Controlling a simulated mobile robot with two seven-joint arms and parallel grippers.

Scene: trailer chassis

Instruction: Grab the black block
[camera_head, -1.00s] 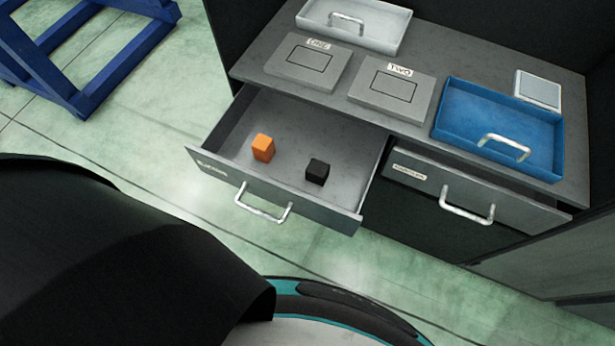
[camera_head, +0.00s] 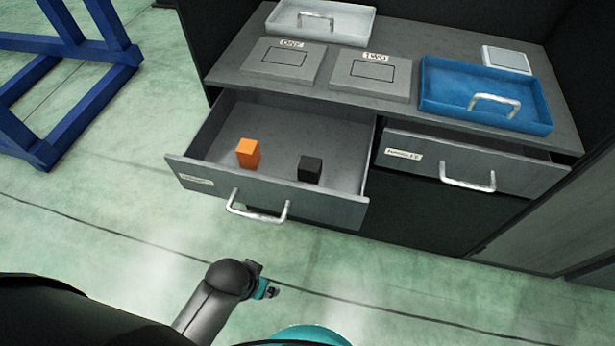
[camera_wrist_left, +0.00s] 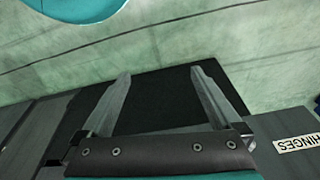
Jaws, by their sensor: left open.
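The black block (camera_head: 310,169) sits on the floor of the open left drawer (camera_head: 340,130), near its front wall. An orange block (camera_head: 248,153) stands to its left, apart from it. My left gripper (camera_wrist_left: 160,85) is open, with nothing between its fingers in the left wrist view. In the head view, a dark arm of mine with a teal end (camera_head: 265,290) is below and in front of the open drawer, well away from the block. The blocks are not visible in the left wrist view. My right gripper is not in view.
The drawer's handle (camera_head: 258,207) juts forward. The right drawer (camera_head: 470,165) is slightly open. On the counter are a white tray (camera_head: 345,34), a blue tray (camera_head: 450,105) and plates marked ONE (camera_head: 275,75) and TWO (camera_head: 350,85). A blue frame (camera_head: 95,100) stands at left.

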